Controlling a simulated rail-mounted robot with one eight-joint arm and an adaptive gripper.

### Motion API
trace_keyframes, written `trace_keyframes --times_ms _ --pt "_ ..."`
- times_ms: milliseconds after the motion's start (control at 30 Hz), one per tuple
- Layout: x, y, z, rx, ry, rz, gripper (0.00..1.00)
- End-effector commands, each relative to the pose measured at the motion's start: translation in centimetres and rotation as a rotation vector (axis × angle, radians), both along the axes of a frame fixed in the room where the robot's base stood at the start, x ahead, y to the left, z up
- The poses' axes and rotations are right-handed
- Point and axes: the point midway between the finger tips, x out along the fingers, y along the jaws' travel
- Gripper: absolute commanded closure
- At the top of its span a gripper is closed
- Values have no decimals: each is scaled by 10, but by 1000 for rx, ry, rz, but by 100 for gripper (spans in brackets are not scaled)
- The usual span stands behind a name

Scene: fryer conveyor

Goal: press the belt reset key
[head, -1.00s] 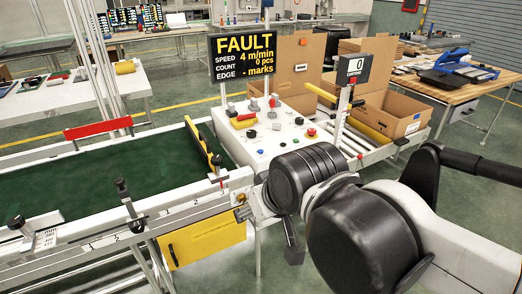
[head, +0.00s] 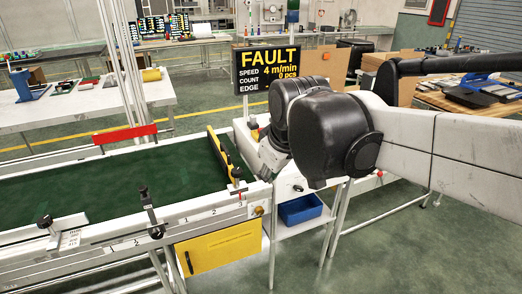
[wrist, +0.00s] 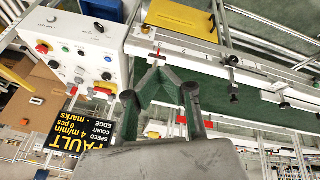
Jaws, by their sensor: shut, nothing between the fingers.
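The white control box (wrist: 88,72) fills the upper left of the wrist view. No label is readable, so I cannot tell which is the belt reset key. My gripper (wrist: 155,68) is shut and empty, to the right of the box in that view, over the green belt's end. In the head view my gripper (head: 272,158) is partly hidden, and my wrist covers most of the box. The sign (head: 267,69) reads FAULT, 4 m/min, 0 pcs.
The green belt (head: 110,186) runs left, with a yellow-black bar (head: 222,154) across its end and a clamp post (head: 149,210) on its near rail. A blue bin (head: 300,209) sits on a shelf below the box. Open floor lies at the lower right.

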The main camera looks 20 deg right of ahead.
Motion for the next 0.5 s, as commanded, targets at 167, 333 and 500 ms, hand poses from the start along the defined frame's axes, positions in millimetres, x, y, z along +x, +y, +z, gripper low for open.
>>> trace_keyframes --times_ms 167,333,500 --pt "34 -13 15 -62 56 110 100" --pt "65 -27 23 -114 108 219 100" --pt "96 -41 27 -160 162 332 100"
